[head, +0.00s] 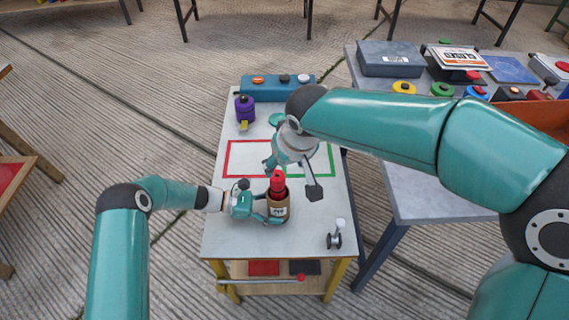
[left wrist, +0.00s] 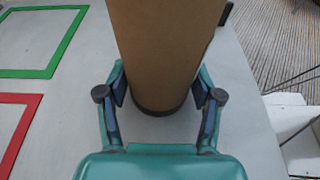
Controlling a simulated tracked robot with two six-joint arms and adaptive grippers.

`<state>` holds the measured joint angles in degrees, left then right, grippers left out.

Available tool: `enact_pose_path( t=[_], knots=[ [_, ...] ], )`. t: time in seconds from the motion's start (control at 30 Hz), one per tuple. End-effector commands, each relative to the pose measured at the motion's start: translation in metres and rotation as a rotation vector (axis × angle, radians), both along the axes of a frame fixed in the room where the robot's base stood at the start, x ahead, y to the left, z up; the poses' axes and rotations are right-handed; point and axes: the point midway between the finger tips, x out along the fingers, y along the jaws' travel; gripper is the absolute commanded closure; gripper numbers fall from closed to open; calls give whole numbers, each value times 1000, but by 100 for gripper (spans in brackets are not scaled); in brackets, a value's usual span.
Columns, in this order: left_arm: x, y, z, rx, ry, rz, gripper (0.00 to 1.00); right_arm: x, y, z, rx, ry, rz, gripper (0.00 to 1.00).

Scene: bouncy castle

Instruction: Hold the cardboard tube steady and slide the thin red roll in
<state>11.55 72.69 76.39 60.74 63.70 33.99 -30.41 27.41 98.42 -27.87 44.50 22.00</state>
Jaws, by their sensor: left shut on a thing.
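The brown cardboard tube (head: 278,211) stands upright on the small table, with a pale label on its side. My left gripper (head: 264,207) is shut around its lower part from the left. In the left wrist view the tube (left wrist: 163,50) rises between both fingers (left wrist: 160,100), its dark lower rim near the table. The thin red roll (head: 277,182) sticks up at the tube's mouth; its lower end is hidden, so its depth inside cannot be told. My right gripper (head: 275,168) is just above and behind the red roll; its fingers are partly hidden, and whether they grip it is unclear.
The small table (head: 226,238) carries red (head: 228,160) and green (head: 331,160) outlines. A small white-knobbed device (head: 335,236) stands front right. A loaded grey table (head: 430,200) adjoins on the right.

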Motion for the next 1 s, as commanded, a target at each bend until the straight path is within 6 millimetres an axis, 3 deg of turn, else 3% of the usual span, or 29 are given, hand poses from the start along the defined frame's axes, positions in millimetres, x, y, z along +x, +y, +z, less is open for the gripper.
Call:
enact_pose_path(
  t=[0.13, 0.17, 0.33, 0.77, 1.0],
  knots=[
    [0, 0, 0, 1, 0, 1, 54, 0, 0, 0, 0, 0, 0, 36],
    [0, 0, 0, 1, 0, 1, 33, 0, 0, 0, 0, 0, 0, 36],
    [0, 0, 0, 1, 0, 0, 5, 0, 0, 0, 0, 0, 0, 36],
    [0, 4, 1, 0, 0, 1, 5, 0, 0, 0, 0, 0, 0, 36],
    [1, 38, 11, 1, -1, 4, 5, 0, 0, 0, 0, 0, 0, 36]
  ],
)
